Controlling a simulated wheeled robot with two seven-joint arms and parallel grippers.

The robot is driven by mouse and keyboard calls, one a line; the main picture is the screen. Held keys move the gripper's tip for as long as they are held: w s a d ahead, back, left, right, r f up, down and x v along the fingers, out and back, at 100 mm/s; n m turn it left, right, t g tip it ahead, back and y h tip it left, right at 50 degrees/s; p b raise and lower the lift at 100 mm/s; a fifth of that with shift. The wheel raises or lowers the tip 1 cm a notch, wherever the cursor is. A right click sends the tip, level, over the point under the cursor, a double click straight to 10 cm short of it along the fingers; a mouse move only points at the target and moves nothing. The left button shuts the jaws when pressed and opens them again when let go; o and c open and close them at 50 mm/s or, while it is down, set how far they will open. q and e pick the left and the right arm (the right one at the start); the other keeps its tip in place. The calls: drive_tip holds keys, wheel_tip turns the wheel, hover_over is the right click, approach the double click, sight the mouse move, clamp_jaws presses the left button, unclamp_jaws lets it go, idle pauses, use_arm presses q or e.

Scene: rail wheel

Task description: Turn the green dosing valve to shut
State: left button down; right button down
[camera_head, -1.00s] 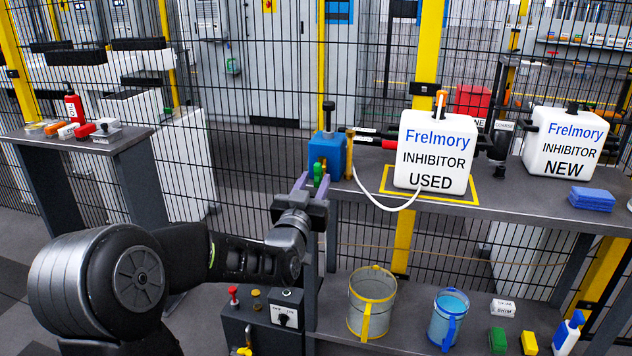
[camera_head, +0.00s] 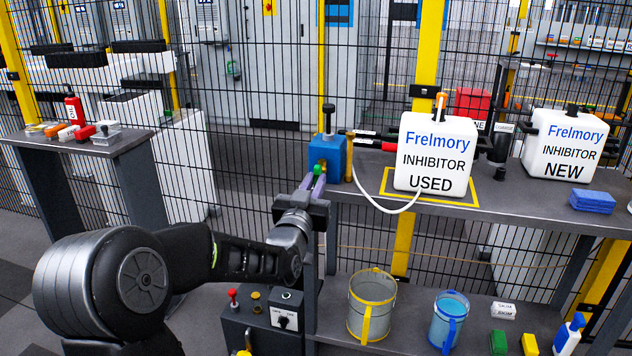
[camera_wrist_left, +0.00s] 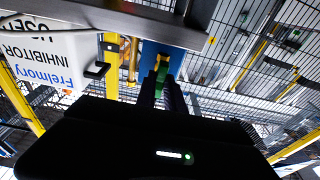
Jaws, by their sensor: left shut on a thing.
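The green dosing valve (camera_head: 321,169) is on the front of a blue block (camera_head: 328,155) at the left end of the bench. My left gripper (camera_head: 314,182) reaches up to it from below, its purple fingers shut on the green handle. The fingers hide part of the handle, so its exact angle is hard to tell. In the left wrist view, the dark ribbed fingers (camera_wrist_left: 161,90) close around the green handle (camera_wrist_left: 161,73), with the blue body (camera_wrist_left: 151,52) behind. My right gripper is not in view.
A white USED inhibitor container (camera_head: 435,153) stands right of the block, with a pale hose (camera_head: 375,203) hanging between them. A NEW container (camera_head: 563,146) stands farther right. Below are a grey bucket (camera_head: 371,305) and a blue jug (camera_head: 448,318). Wire fencing runs behind the bench.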

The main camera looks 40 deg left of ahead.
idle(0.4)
use_arm(q)
drive_tip(key=shift+m+h+b, duration=0.5)
drive_tip(key=shift+m+b, duration=0.7)
drive_tip(key=shift+m, duration=1.5)
drive_tip(key=m+b, duration=0.1)
drive_tip(key=m, duration=0.2)
drive_tip(key=shift+a+h+b, duration=0.1)
drive_tip(key=shift+h+b, duration=0.2)
drive_tip(key=shift+h, duration=0.1)
drive_tip(key=shift+r+m, duration=0.1)
drive_tip(key=shift+m, duration=1)
drive_tip(key=shift+b, duration=0.3)
